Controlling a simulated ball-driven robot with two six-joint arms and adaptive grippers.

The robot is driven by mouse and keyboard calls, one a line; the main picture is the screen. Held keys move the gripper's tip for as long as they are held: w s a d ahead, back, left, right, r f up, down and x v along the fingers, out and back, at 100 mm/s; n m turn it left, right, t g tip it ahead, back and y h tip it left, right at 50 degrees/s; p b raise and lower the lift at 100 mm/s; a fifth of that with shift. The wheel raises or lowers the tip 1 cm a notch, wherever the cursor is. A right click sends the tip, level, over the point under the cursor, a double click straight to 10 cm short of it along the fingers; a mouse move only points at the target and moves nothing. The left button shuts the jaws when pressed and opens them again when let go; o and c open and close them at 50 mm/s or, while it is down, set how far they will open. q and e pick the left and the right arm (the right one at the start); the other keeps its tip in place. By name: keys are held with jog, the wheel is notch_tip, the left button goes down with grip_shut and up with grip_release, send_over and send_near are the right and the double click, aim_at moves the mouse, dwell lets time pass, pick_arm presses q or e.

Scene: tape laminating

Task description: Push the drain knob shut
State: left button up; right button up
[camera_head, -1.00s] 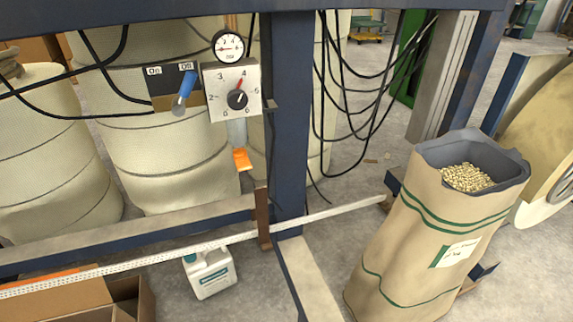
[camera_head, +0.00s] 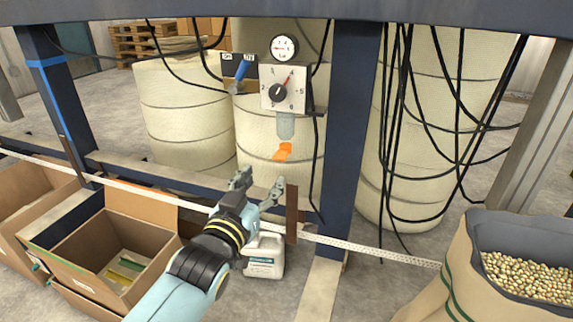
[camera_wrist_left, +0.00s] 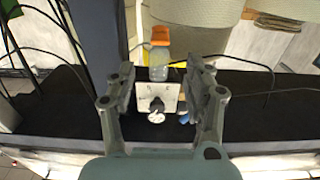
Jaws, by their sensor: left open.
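The orange drain knob (camera_head: 283,151) sits under the clear bowl (camera_head: 286,126) of the air regulator unit. In the left wrist view, which is upside down, the orange knob (camera_wrist_left: 160,36) is at the top, beyond the bowl (camera_wrist_left: 158,71). My left gripper (camera_head: 259,186) is open and empty, below and a little left of the knob in the head view. In the wrist view its fingers (camera_wrist_left: 160,78) frame the unit without visible contact. My right gripper is not in view.
Above the bowl are a dial plate (camera_head: 284,88), a round gauge (camera_head: 283,47) and a blue lever (camera_head: 243,68). A blue post (camera_head: 350,130) stands right of the unit. A brown bracket (camera_head: 292,214) is beside the gripper. Black cables (camera_head: 398,130) hang further right.

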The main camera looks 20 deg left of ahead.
aim_at(278, 160)
pick_arm(q)
jog(key=w+b, duration=0.3)
jog(key=w, duration=0.7)
jog(key=shift+d, duration=0.15)
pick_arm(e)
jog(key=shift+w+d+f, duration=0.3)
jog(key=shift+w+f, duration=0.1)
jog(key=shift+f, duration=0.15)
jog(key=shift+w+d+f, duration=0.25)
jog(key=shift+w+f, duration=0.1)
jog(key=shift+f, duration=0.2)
pick_arm(q)
jog(key=shift+s, duration=0.1)
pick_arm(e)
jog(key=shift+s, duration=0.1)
pick_arm(q)
jog(key=c, duration=1)
grip_shut()
